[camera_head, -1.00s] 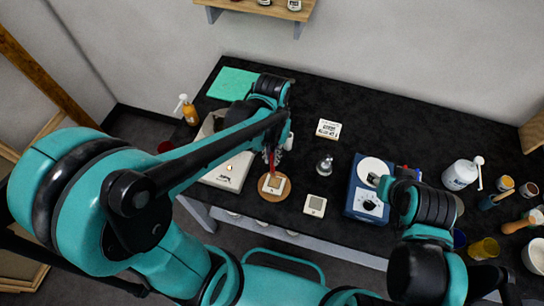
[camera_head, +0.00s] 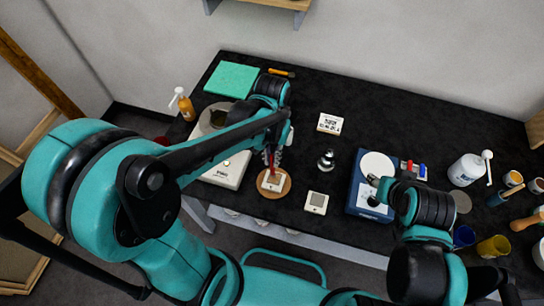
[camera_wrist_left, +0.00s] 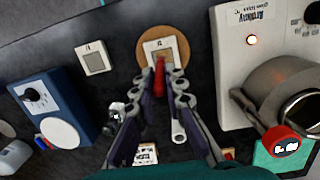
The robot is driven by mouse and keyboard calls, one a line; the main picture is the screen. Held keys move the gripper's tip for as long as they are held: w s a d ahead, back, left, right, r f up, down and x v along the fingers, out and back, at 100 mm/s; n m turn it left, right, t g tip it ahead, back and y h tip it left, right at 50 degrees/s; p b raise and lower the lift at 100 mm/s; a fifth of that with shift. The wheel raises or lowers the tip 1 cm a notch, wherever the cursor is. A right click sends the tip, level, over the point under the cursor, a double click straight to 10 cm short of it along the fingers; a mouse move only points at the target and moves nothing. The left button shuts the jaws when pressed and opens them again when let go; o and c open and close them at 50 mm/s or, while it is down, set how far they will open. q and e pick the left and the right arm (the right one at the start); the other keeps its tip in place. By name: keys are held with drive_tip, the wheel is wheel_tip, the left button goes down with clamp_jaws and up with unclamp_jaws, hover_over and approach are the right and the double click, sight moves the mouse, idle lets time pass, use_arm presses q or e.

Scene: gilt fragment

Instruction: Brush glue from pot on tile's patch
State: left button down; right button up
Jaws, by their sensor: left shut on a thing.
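My left gripper (camera_wrist_left: 170,90) is shut on a red-handled brush (camera_wrist_left: 159,76) just above a pale square tile (camera_wrist_left: 163,46). The tile lies on a round brown board (camera_wrist_left: 128,30) and also shows in the head view (camera_head: 272,182). The brush points down at the tile; its tip is hard to make out, so I cannot tell whether it touches the patch. A metallic pot (camera_wrist_left: 302,104) sits on the cream heater (camera_wrist_left: 232,95). In the head view the left arm partly covers the pot and heater.
A second pale tile (camera_head: 316,202) lies right of the board, beside a blue device (camera_head: 360,203) with a white round plate. A small bottle (camera_head: 326,160) and a card (camera_head: 330,123) stand behind. White bottle (camera_head: 466,170) and several cups crowd the right end.

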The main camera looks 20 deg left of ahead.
use_arm(q)
drive_tip(key=shift+f+b, duration=0.9)
drive_tip(key=shift+f, duration=0.15)
drive_tip(key=shift+w, duration=0.15)
